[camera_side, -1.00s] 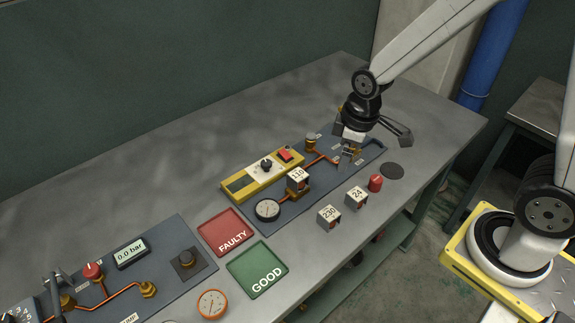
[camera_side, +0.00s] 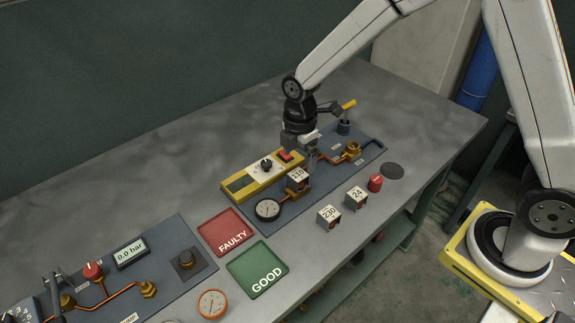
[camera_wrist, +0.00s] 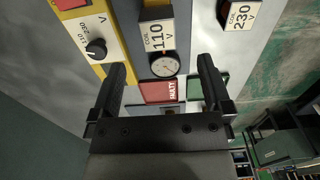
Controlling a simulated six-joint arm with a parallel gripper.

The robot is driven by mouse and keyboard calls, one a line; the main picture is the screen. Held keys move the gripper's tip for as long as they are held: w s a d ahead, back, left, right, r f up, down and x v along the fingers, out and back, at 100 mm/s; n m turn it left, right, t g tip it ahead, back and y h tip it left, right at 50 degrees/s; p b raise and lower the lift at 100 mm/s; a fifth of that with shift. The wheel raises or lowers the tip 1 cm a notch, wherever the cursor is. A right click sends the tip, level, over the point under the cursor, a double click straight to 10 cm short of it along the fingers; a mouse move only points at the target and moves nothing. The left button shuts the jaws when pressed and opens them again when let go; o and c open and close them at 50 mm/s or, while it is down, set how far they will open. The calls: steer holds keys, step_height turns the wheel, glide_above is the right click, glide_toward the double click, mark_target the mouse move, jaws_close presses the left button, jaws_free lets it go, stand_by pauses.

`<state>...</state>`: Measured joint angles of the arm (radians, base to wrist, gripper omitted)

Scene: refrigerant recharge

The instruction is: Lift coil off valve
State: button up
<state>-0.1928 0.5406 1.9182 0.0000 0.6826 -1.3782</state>
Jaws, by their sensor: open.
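The coil marked 110 (camera_side: 298,175) sits on the brass valve (camera_side: 300,189) on the grey panel, beside the yellow box. In the wrist view the 110 coil (camera_wrist: 158,34) shows ahead of my jaws, roughly between their lines. My gripper (camera_side: 311,152) is open and empty, above and slightly behind the coil, not touching it. In the wrist view its two fingers (camera_wrist: 163,82) are spread apart. Loose coils marked 24 (camera_side: 356,197) and 230 (camera_side: 329,217) stand on the table in front of the panel.
The yellow selector box (camera_side: 262,174) with a red switch stands close behind the coil. A round gauge (camera_side: 268,209) is to its left. A yellow handle (camera_side: 347,105) stands at the panel's back. Red FAULTY (camera_side: 226,232) and green GOOD (camera_side: 257,269) trays lie left; a red cap (camera_side: 375,183) lies right.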

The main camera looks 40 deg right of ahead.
mark_target(298, 174)
steer(key=shift+f, duration=1.3)
steer(key=shift+w+d+f, duration=0.1)
steer(key=shift+f, duration=2.45)
jaws_close()
steer(key=shift+r, duration=0.1)
